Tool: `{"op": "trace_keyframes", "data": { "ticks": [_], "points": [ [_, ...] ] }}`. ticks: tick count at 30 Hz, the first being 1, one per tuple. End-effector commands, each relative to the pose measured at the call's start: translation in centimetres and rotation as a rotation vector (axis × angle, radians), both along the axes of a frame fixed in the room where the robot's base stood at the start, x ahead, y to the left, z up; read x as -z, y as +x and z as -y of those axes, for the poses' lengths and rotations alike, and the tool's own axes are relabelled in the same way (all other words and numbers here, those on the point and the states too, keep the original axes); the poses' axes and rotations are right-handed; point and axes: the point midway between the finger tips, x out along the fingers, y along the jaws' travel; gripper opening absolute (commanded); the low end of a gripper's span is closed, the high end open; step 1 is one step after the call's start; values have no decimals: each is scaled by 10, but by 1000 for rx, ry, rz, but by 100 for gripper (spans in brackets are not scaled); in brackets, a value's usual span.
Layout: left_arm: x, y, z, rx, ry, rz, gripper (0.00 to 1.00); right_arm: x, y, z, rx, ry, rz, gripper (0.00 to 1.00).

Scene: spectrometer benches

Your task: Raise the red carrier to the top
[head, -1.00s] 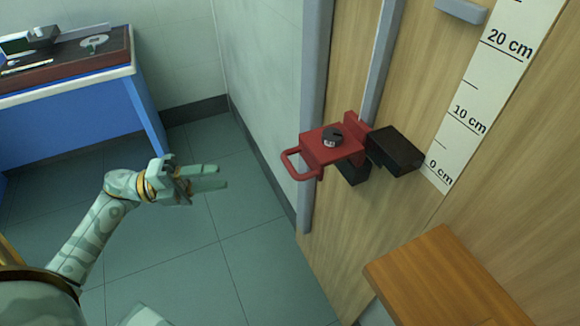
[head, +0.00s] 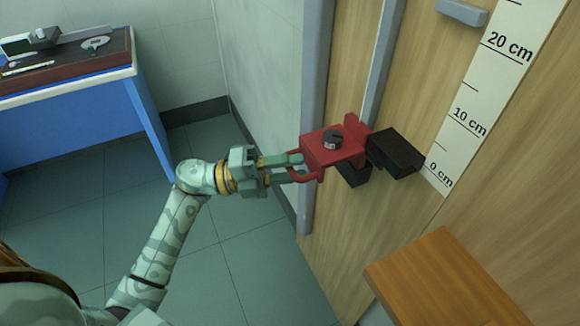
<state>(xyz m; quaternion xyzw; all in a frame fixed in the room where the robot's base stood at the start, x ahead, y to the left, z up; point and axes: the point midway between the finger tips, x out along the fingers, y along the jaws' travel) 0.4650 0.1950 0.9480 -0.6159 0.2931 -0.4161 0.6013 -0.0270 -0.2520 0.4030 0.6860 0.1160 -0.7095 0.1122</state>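The red carrier (head: 330,150) sits low on the wooden board, level with about the 0 cm mark of the scale (head: 467,125). My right gripper is out of view.
Grey vertical rails (head: 379,62) run up the board above the carrier. A grey stop block (head: 461,12) is near the top right. A wooden ledge (head: 440,275) juts out at the lower right. A blue bench (head: 75,122) stands at the far left.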

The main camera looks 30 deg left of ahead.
Motion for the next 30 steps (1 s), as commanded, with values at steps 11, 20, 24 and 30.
{"op": "trace_keyframes", "data": {
  "ticks": [11, 20, 24, 30],
  "points": [
    [0, 0, 0, 0, 0, 0, 0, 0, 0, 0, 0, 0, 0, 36],
    [-18, -1, 0, 2, 0, 4, 0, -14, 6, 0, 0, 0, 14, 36],
    [-46, -1, -1, 1, 2, 8, 0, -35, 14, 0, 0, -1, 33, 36],
    [-101, -1, -1, 1, 3, 10, 0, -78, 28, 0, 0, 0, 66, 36]
  ]
}}
